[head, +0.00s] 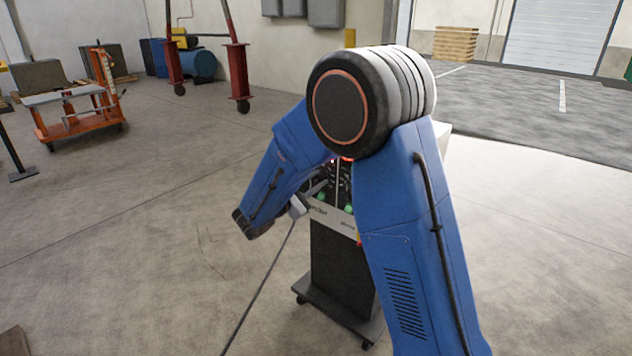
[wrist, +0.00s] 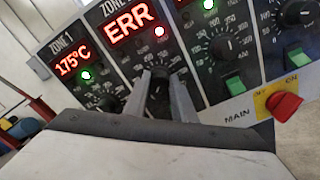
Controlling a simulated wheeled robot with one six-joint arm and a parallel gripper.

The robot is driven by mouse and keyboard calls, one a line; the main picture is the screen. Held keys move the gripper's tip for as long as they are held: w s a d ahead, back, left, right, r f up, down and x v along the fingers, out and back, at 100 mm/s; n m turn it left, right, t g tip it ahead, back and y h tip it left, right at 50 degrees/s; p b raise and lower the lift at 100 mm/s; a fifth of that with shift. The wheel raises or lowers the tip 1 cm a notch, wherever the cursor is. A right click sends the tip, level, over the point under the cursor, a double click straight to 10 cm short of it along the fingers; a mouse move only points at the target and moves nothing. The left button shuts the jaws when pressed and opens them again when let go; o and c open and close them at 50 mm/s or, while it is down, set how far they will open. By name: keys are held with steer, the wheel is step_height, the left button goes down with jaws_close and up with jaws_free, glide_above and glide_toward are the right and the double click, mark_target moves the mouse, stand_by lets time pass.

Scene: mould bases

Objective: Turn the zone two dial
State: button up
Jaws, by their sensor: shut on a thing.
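The zone two dial (wrist: 159,88) is a dark knob on the black panel under the red ERR display (wrist: 131,24) in the wrist view. My gripper (wrist: 161,77) has its two grey fingers on either side of this dial and is shut on it. The fingers and the gripper body hide part of the dial and its scale, so its setting cannot be read. In the head view, my gripper (head: 318,188) reaches the front of the controller (head: 335,220), which my arm partly hides.
Zone 1 (wrist: 75,62) shows 175°C with a green light. Other dials (wrist: 222,45), green switches (wrist: 235,86) and a red main switch (wrist: 285,105) lie to the right. The controller stands on a wheeled base (head: 335,310). An orange cart (head: 85,120) stands far left; the floor between is clear.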

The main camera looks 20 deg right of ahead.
steer(key=shift+f+n, duration=0.1)
steer(key=shift+n, duration=0.4)
steer(key=o, duration=1.1)
steer(key=shift+c, duration=0.2)
steer(key=shift+a, duration=0.1)
steer(key=v, duration=1.7)
steer(key=shift+s, duration=0.15)
steer(key=shift+a, duration=0.1)
